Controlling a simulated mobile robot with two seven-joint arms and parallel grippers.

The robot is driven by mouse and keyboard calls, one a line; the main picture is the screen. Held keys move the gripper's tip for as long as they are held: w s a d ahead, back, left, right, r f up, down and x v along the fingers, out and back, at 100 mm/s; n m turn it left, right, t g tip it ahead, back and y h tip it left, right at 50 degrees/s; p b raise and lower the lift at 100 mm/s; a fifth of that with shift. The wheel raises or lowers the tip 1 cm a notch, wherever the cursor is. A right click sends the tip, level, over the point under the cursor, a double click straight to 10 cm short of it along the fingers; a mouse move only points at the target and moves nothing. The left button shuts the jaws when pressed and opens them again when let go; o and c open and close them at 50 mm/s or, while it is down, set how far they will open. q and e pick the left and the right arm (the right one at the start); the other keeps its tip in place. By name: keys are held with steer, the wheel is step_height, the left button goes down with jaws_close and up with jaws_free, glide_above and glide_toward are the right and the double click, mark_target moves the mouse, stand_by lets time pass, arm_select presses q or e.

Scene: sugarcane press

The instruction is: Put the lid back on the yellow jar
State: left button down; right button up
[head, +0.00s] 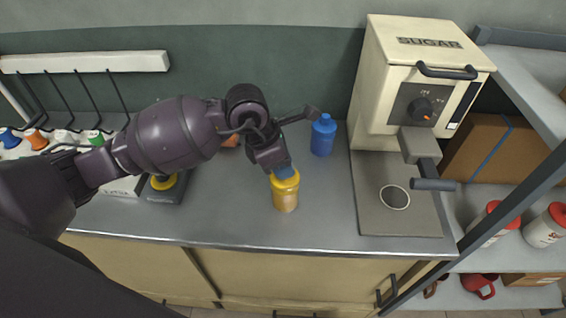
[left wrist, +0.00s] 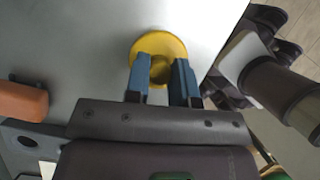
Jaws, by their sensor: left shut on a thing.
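The yellow jar (head: 286,200) stands upright on the grey counter, left of the press. My left gripper (head: 283,172) points down at its top, with the yellow lid (head: 288,183) at the fingertips. In the left wrist view the blue fingers of my left gripper (left wrist: 161,82) are shut on the knob of the round yellow lid (left wrist: 152,45). The lid appears at the jar's mouth; I cannot tell whether it rests on the rim or is just above it. The lid hides the jar's opening.
A blue jar (head: 323,137) stands behind and right of the yellow jar. The cream sugar press (head: 405,85) with its base plate is at the right. A dark device with a yellow top (head: 165,182) and several bottles are at the left. The front counter is clear.

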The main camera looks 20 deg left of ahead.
arm_select(q)
steer(key=shift+s+d, duration=0.15)
steer(key=shift+s, duration=0.05)
steer(key=shift+r+p, duration=0.2)
steer(key=shift+p, duration=0.1)
stand_by(0.6)
steer(key=shift+s+d, duration=0.15)
steer(key=shift+s, duration=0.05)
stand_by(0.5)
steer(key=shift+f, duration=0.2)
stand_by(0.6)
stand_by(0.4)
steer(key=c, duration=1.2)
jaws_free()
steer(key=o, duration=0.8)
